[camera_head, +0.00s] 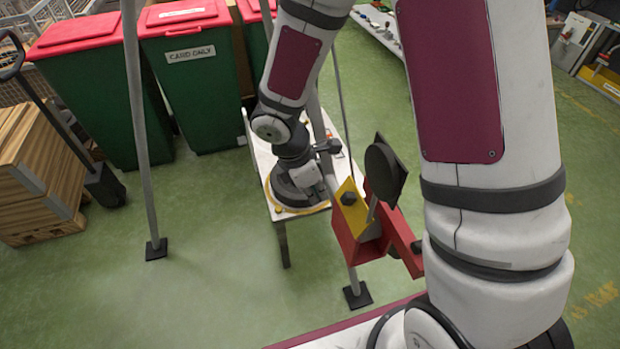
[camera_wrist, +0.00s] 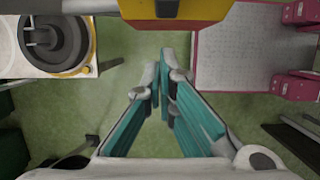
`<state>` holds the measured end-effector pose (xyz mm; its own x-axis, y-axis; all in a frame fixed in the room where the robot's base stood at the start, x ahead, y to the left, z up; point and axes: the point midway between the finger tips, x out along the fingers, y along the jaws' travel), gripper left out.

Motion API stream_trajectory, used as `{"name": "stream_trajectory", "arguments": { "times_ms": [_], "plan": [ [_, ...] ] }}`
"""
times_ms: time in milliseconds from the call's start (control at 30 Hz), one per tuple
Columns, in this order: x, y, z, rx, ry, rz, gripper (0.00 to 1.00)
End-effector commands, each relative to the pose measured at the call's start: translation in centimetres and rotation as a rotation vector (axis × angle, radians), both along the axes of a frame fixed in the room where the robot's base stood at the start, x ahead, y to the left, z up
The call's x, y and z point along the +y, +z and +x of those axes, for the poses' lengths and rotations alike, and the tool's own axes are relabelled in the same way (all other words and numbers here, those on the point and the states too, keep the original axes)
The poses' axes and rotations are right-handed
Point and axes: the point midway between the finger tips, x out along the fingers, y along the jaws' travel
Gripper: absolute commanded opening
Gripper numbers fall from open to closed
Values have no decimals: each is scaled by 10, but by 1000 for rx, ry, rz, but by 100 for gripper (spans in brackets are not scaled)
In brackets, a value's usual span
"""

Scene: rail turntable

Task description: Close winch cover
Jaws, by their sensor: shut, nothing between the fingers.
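The winch shows in the head view as a red frame (camera_head: 347,240) with a yellow plate (camera_head: 350,207) and a dark round disc (camera_head: 381,168), beside a tripod leg. I cannot tell for sure which part is the cover or how far open it is. In the wrist view, part of the winch's yellow and red body (camera_wrist: 185,10) cuts across the top edge. My gripper (camera_wrist: 164,58) is shut and empty, its teal-padded fingers meeting just below the winch body in that picture. In the head view I cannot make out the fingertips.
A small table (camera_head: 262,160) with a black turntable (camera_head: 298,190) stands behind the winch; the turntable also shows in the wrist view (camera_wrist: 55,38). Tripod legs (camera_head: 143,130) stand on the green floor. Red-lidded bins (camera_head: 190,85) and a wooden crate (camera_head: 40,170) stand at the back left.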

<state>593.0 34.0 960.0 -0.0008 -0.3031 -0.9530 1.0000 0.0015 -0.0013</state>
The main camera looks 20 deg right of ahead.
Motion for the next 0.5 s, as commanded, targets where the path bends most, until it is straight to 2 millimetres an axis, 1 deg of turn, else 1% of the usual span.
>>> {"name": "stream_trajectory", "arguments": {
  "times_ms": [33, 200, 333, 500],
  "plan": [
    [-9, -2, -1, 2, -5, -2, 0],
    [-27, -11, -1, 0, -4, -1, 0],
    [-33, -15, -1, 0, -2, -1, 0],
    [-35, -16, 0, -1, -2, -1, 0]
  ]
}}
